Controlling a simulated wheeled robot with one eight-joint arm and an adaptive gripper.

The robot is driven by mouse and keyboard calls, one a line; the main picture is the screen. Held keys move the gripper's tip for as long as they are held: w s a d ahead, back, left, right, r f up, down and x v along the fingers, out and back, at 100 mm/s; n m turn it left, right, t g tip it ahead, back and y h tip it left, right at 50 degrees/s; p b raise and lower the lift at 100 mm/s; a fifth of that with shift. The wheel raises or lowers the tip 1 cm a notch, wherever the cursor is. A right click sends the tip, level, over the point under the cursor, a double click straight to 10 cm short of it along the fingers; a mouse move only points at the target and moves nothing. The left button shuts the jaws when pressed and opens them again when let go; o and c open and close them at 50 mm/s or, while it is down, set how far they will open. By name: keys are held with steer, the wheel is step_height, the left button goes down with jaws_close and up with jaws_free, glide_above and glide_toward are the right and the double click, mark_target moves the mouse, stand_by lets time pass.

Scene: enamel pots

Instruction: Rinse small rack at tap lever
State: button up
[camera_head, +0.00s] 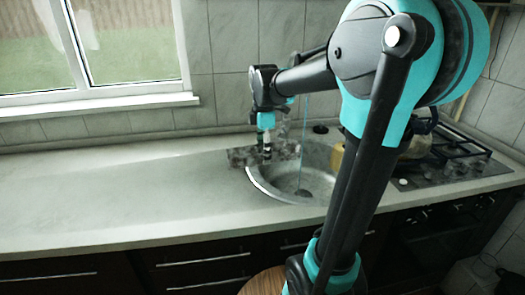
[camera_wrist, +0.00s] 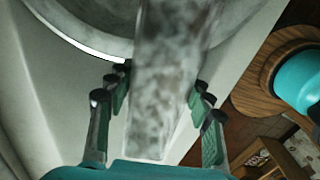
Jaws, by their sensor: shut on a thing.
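The small rack (camera_head: 240,157) is a flat, mottled grey slab. My gripper (camera_head: 266,150) is shut on it and holds it at the left edge of the sink (camera_head: 262,188). In the wrist view, the rack (camera_wrist: 165,70) runs between the fingers of my gripper (camera_wrist: 158,103) and reaches over the sink (camera_wrist: 75,42). A thin bluish stream of water (camera_head: 304,135) falls into the sink, to the right of my gripper. The tap and its lever cannot be made out clearly; my arm covers that area.
The counter (camera_head: 110,200) is clear to the left. At the right is a gas hob (camera_head: 455,165) with a pot (camera_head: 418,146) on it, partly behind my arm. A yellowish thing (camera_head: 337,156) stands beside the sink. A round wooden top (camera_head: 264,283) is below the counter front.

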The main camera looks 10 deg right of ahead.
mark_target(285, 142)
steer(key=w+d+f, duration=0.1)
steer(key=w+d, duration=0.5)
steer(key=w+d+f, duration=0.1)
steer(key=w+d, duration=0.2)
steer(key=w, duration=0.1)
steer(key=shift+f, duration=0.35)
stand_by(0.4)
steer(key=shift+s+d, duration=0.1)
steer(key=shift+s, duration=0.05)
stand_by(0.5)
steer(key=shift+s+d, duration=0.3)
steer(key=shift+w+a, duration=0.1)
steer(key=shift+w, duration=0.05)
steer(key=shift+w+a, duration=0.25)
steer(key=shift+a, duration=0.1)
steer(key=shift+s+d, duration=0.1)
steer(key=shift+d, duration=0.05)
stand_by(0.4)
